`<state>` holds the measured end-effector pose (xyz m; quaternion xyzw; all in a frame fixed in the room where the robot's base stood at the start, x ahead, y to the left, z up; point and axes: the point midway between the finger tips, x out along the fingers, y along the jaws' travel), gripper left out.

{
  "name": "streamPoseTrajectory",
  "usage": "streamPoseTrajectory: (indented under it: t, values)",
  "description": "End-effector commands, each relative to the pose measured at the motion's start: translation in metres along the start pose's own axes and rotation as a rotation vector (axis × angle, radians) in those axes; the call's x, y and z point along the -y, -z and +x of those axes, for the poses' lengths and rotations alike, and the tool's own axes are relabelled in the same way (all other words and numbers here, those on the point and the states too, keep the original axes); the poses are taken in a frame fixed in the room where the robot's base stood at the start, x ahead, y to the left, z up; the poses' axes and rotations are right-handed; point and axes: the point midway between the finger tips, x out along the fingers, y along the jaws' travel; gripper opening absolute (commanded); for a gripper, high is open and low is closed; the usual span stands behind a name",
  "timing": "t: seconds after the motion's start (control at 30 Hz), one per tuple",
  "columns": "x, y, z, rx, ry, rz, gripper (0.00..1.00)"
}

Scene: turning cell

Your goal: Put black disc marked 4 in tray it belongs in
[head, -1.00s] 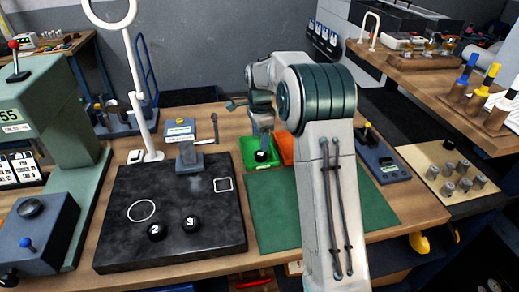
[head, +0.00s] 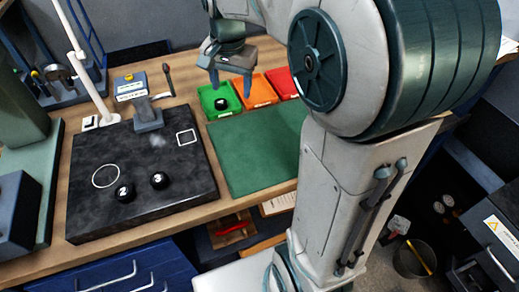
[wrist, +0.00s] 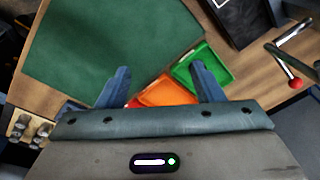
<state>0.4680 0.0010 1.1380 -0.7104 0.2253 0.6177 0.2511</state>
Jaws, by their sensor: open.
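A black disc (head: 221,103) lies in the green tray (head: 207,92); its mark is not readable. Two more black discs stand on the dark slab: one marked 2 (head: 124,193) and one that looks marked 3 (head: 160,181). No disc with a readable 4 shows. The orange tray (head: 257,98) and the red tray (head: 283,80) stand to the right of the green one. My gripper (head: 231,90) is open and empty, above the green and orange trays. The wrist view shows my spread fingers (wrist: 160,68) and the green tray (wrist: 219,65), partly behind one finger.
A green mat (head: 255,150) lies bare in front of the trays. A white lamp stand (head: 90,80) rises behind the slab.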

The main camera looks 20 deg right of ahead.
Motion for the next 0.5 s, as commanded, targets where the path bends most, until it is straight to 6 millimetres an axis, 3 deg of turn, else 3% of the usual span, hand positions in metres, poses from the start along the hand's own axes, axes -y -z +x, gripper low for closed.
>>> streamPoseTrajectory:
  t: [0.13,0.3,0.5]
  values:
    - [-0.039,-0.046,-0.005,-0.036,0.025,-0.21,0.61]
    - [-0.08,-0.095,0.004,-0.078,0.045,-0.446,0.61]
    - [-0.111,-0.132,0.019,-0.113,0.055,-0.637,0.61]
